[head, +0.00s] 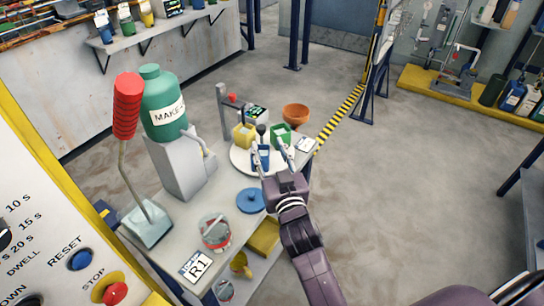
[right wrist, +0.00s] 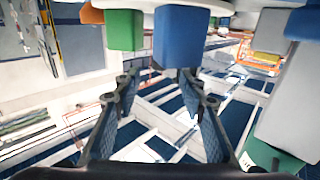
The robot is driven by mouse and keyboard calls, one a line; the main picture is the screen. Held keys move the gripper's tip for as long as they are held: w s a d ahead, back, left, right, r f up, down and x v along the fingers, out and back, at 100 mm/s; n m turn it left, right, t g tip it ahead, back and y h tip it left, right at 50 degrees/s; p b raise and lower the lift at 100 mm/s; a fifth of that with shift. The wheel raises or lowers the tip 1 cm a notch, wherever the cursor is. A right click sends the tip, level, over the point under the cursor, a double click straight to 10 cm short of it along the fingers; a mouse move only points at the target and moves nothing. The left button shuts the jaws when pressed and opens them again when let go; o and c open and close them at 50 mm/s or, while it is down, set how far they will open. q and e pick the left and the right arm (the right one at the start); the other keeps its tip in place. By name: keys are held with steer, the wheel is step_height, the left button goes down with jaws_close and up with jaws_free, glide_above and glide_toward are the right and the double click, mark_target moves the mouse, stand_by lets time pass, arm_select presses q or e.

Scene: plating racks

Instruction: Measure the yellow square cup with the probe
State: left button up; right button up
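The yellow square cup (head: 243,134) stands on the left of a white round plate (head: 240,163) on the bench. A green square cup (head: 280,134) stands to its right, and a blue square cup (head: 261,158) stands in front. A dark round-topped piece (head: 261,129) shows between the cups; I cannot tell if it is the probe. My right gripper (head: 269,147) is spread beside the blue cup, its fingers apart. In the right wrist view the blue cup (right wrist: 181,37) and green cup (right wrist: 124,29) hang at the top, beyond the open fingers (right wrist: 158,78). My left gripper is out of view.
A grey stand with a red knob (head: 232,98) and a small meter (head: 257,114) rise behind the plate. An orange bowl (head: 295,113) is at the back right. A green bottle (head: 164,105), blue lid (head: 250,200) and glass jar (head: 215,232) occupy the bench's left and front.

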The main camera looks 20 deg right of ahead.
steer(key=shift+s+a, duration=0.15)
steer(key=shift+s, duration=1.55)
